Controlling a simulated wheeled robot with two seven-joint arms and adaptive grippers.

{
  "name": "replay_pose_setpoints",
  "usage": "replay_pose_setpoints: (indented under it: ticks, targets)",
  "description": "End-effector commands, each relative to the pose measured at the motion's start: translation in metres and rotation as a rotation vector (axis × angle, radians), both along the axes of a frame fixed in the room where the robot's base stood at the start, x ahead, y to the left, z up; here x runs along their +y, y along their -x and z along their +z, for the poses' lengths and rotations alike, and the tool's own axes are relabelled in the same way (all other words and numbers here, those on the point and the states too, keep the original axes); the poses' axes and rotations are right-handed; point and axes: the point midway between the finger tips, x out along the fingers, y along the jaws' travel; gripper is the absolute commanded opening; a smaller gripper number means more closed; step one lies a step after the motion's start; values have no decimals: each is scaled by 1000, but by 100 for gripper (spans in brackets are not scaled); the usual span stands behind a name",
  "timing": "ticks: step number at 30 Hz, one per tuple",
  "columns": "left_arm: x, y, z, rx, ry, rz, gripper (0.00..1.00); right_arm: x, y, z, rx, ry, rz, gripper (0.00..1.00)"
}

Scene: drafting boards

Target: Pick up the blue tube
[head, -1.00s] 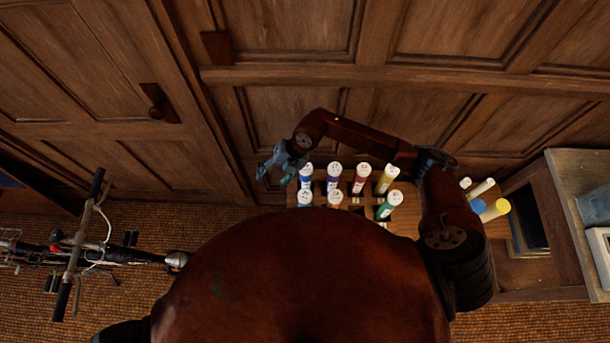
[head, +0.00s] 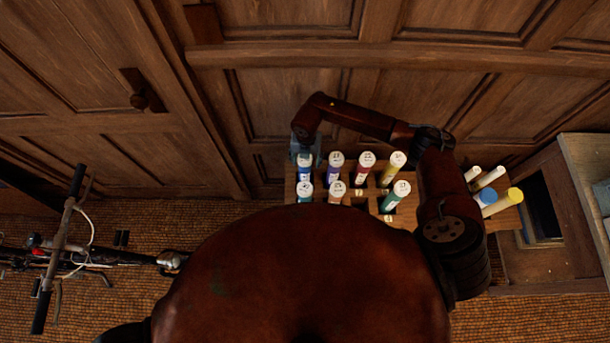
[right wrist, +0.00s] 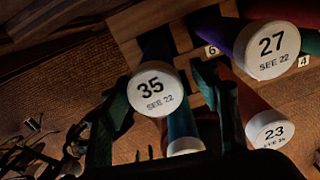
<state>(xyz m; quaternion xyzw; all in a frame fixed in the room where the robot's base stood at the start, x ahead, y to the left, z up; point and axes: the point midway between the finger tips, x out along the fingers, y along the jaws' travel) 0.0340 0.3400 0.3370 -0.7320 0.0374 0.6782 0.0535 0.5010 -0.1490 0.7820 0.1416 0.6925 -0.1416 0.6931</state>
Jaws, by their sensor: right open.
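The blue tube (head: 305,173) with a white cap stands in the back left slot of the wooden rack (head: 411,218). In the right wrist view the cap nearest the middle, marked 35 (right wrist: 155,89), appears to be this tube's. My right gripper (head: 306,152) is at the tube's top, pointing down, its fingertips mostly hidden in the head view. In the right wrist view its open fingers (right wrist: 160,115) lie on either side of cap 35, with a gap; I cannot tell whether either touches. My left gripper is out of view.
A teal tube (head: 305,190) stands in front of the blue one and a purple tube (head: 334,174) to its right, both close. More tubes fill the rack. A wood-panelled wall (head: 280,100) stands behind. A bicycle (head: 62,250) is at the left.

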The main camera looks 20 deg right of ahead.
Motion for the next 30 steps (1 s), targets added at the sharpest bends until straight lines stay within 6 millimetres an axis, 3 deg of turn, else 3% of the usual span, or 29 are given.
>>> replay_pose_setpoints:
  ticks: [9, 18, 30]
  targets:
    - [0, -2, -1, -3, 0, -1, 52, 4, -3, -43, 1, 0, 1, 56]
    - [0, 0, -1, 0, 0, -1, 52, 4, -3, -49, 0, 0, 3, 56]
    - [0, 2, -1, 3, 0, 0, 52, 4, -3, -48, 0, 0, 2, 29]
